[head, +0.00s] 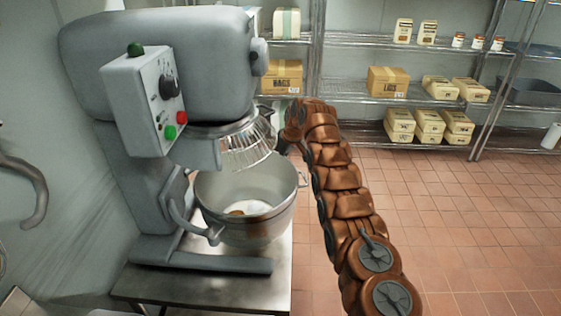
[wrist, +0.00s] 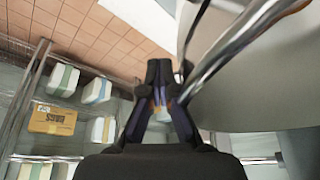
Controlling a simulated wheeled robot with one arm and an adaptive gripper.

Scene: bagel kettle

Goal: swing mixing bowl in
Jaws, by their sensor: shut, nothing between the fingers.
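The steel mixing bowl (head: 245,226) sits on the stand mixer (head: 160,70), swung out a little from below the wire guard (head: 245,145). It holds a pale powder and something brown. The bowl has a small handle (head: 303,180) on its right side. My gripper (wrist: 158,75) is shut and empty in the wrist view. Its fingertips are beside the bowl's grey curved side (wrist: 245,85) and a shiny metal bar (wrist: 235,45); I cannot tell whether they touch. In the head view the fingers are mostly hidden by my arm's end, near the bowl's right edge.
The mixer stands on a steel table (head: 205,288). Wire shelves (head: 350,40) at the back hold cardboard boxes (head: 388,82), several bags (head: 430,122) and jars. The tiled floor (head: 450,210) to the right is clear.

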